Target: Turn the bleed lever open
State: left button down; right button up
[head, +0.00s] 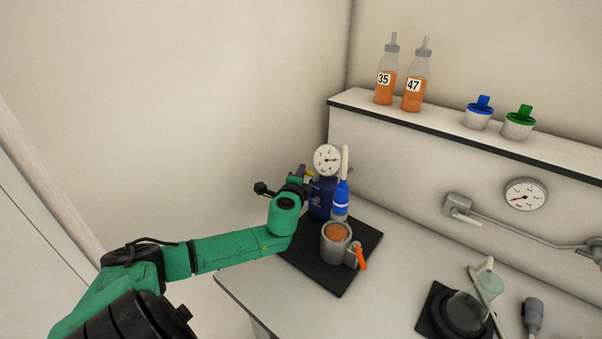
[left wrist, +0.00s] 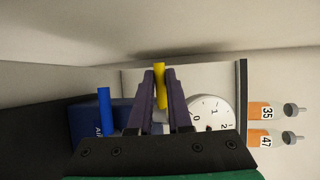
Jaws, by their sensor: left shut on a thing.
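A yellow lever (left wrist: 160,85) stands between the fingers of my left gripper (left wrist: 160,78) in the left wrist view. The gripper is shut on it. In the head view the left gripper (head: 304,173) is at the blue unit (head: 321,198), just left of the white dial gauge (head: 327,160). A small bit of the yellow lever (head: 310,175) shows there; the rest is hidden by the gripper. The left wrist view also shows the gauge (left wrist: 212,112), right of the fingers, and a blue upright piece (left wrist: 105,108) to their left. My right gripper is not in view.
A grey cup (head: 336,243) with orange contents and an orange lever (head: 361,256) stands on the black mat (head: 318,277). A blue-and-white upright piece (head: 341,198) is close by. Bottles 35 (head: 385,88) and 47 (head: 413,95) stand on the shelf (head: 450,122).

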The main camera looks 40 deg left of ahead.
pick_arm(q)
jog(key=shift+s+d+n+g+y, duration=0.15)
jog(key=shift+n+g+y, duration=0.25)
jog(key=shift+n+y, duration=0.15)
jog(key=shift+s+d+n+g+y, duration=0.15)
jog(key=shift+n+g+y, duration=0.25)
jog(key=shift+n+y, duration=0.15)
jog(key=shift+s+d+n+g+y+b, duration=0.1)
jog(key=shift+s+n+g+y+b, duration=0.2)
jog(key=shift+n+g+y, duration=0.45)
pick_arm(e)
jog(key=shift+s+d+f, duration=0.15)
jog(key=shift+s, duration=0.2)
pick_arm(q)
jog(key=c, duration=0.8)
grip_release()
jog(key=shift+c, duration=0.2)
jog(key=shift+s+d, duration=0.25)
jog(key=shift+d, duration=0.1)
jog(key=b+v, duration=0.3)
jog(key=v, duration=1)
jog(key=shift+s+d, duration=0.25)
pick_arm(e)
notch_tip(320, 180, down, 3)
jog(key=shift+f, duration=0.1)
